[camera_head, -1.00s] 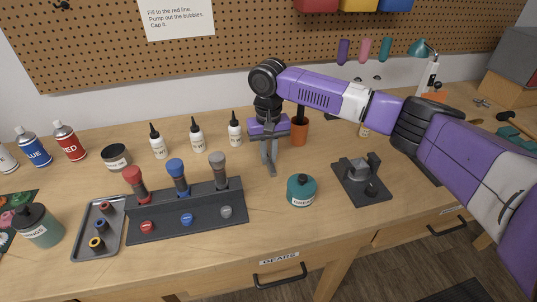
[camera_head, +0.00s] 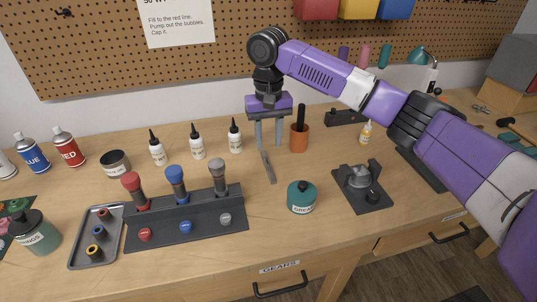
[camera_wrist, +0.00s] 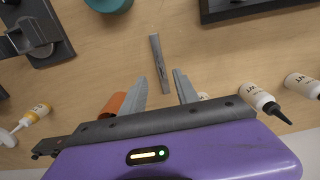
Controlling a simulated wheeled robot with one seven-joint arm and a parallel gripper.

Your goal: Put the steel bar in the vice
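The steel bar (camera_head: 268,167) is a thin grey strip. It appears to lie on the bench below my gripper (camera_head: 269,146), and it also shows in the wrist view (camera_wrist: 158,60). My gripper is open, with a clear gap between its two grey fingers and nothing held. In the wrist view the bar's near end lies between the fingertips in the picture (camera_wrist: 161,74). The vice (camera_head: 361,178), with grey jaws on a dark square base, stands to the right of the bar. It is partly in the wrist view (camera_wrist: 28,38) at the upper left.
A teal grease pot (camera_head: 301,197) stands between the bar and the vice. An orange cup (camera_head: 299,138) holding a dark handle is right of my gripper, and white bottles (camera_head: 235,136) are left. A dark rack (camera_head: 190,219) of tools stands front left.

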